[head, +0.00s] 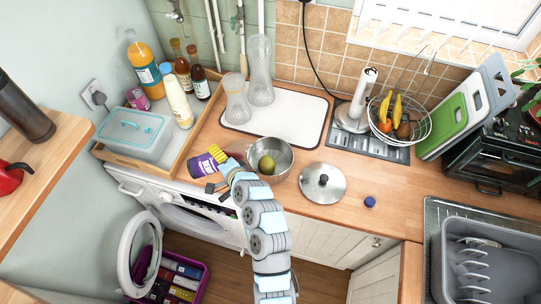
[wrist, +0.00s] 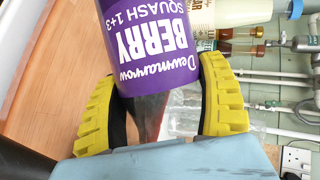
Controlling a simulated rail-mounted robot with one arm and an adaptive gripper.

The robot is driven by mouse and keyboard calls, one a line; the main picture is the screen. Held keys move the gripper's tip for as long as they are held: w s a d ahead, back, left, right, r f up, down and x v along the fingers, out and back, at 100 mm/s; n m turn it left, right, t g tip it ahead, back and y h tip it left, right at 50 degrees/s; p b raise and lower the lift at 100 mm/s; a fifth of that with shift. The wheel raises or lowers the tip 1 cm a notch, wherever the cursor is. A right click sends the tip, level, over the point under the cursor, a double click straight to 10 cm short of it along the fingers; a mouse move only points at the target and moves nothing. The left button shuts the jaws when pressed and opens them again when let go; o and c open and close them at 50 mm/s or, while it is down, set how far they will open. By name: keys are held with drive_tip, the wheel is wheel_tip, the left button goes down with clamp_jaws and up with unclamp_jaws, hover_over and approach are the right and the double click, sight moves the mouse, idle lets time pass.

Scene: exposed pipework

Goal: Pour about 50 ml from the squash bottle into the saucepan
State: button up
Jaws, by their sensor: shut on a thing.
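The squash bottle (head: 203,167) has a purple berry squash label (wrist: 155,45) and a dark, see-through part below the label in the wrist view. My gripper (head: 220,167) is shut on it, with yellow-padded fingers on both sides in the wrist view (wrist: 158,72). The bottle is left of the saucepan, near the counter's front edge. Its exact tilt and its mouth are not clear. The steel saucepan (head: 283,158) stands open on the counter, with a round greenish-brown thing inside. The bottle and saucepan appear apart.
A steel lid (head: 322,183) and a small blue cap (head: 370,201) lie right of the saucepan. Clear glass vessels (head: 260,88) stand on a white mat behind it. A wooden tray (head: 150,164) with bottles and a box is at left. A fruit basket (head: 425,125) stands farther right.

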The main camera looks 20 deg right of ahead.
drive_tip(key=shift+d+f+y+b, duration=0.2)
drive_tip(key=shift+d+y+b, duration=0.1)
drive_tip(key=shift+b, duration=0.1)
drive_tip(key=shift+r+m, duration=0.4)
drive_tip(key=shift+r, duration=0.2)
